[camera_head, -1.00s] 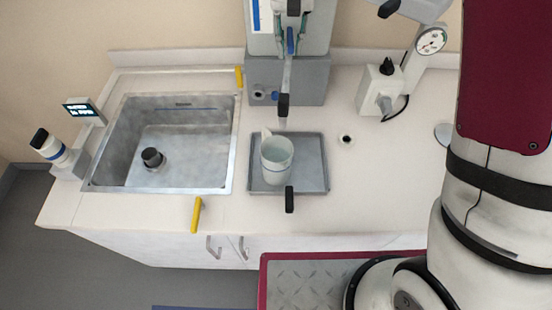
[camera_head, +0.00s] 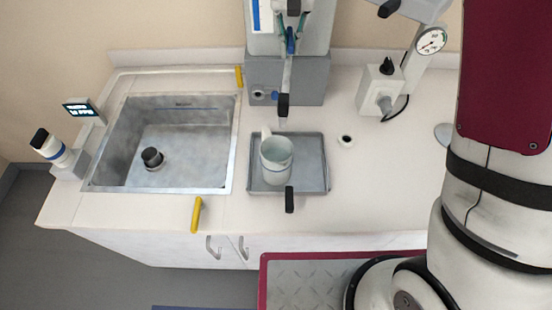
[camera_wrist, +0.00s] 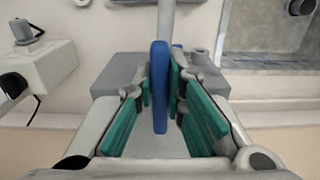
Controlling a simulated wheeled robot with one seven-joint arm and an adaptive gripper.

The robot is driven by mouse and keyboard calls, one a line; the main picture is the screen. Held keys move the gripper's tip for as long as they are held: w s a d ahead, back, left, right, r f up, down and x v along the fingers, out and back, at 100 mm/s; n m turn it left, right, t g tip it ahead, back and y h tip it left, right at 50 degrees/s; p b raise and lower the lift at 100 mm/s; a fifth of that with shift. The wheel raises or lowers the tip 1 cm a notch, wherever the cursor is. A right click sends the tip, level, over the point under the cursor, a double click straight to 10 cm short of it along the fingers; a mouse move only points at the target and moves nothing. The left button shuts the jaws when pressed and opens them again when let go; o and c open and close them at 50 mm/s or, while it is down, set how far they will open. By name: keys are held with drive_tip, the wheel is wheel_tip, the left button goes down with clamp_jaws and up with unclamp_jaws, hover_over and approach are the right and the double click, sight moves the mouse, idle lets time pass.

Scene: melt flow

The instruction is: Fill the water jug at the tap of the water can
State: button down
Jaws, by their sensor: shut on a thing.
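The water can is the large grey body (camera_head: 313,84) at the back of the counter, also in the wrist view (camera_wrist: 112,75). Its blue tap lever (camera_wrist: 160,90) sits between my gripper's green pads. My gripper (camera_wrist: 161,85) is shut on this lever; it also shows at the top of the head view (camera_head: 291,40).
A steel sink (camera_head: 200,172) with a dark drain part lies left of the tray. A white device with a gauge (camera_head: 430,41) stands at the right. A black grip (camera_head: 290,199) sticks out near the tray's front. The counter right of the tray is mostly clear.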

drive_tip(key=shift+w+d+n, duration=0.1)
drive_tip(key=shift+d+n, duration=0.15)
drive_tip(key=shift+n, duration=0.45)
drive_tip(key=shift+d+n, duration=0.25)
drive_tip(key=shift+n, duration=0.45)
drive_tip(key=shift+d+n, duration=0.15)
drive_tip(key=shift+n, duration=0.25)
drive_tip(key=shift+a+m, duration=0.25)
drive_tip(key=shift+m, duration=0.5)
drive_tip(key=shift+a+m, duration=0.25)
drive_tip(key=shift+m, duration=0.5)
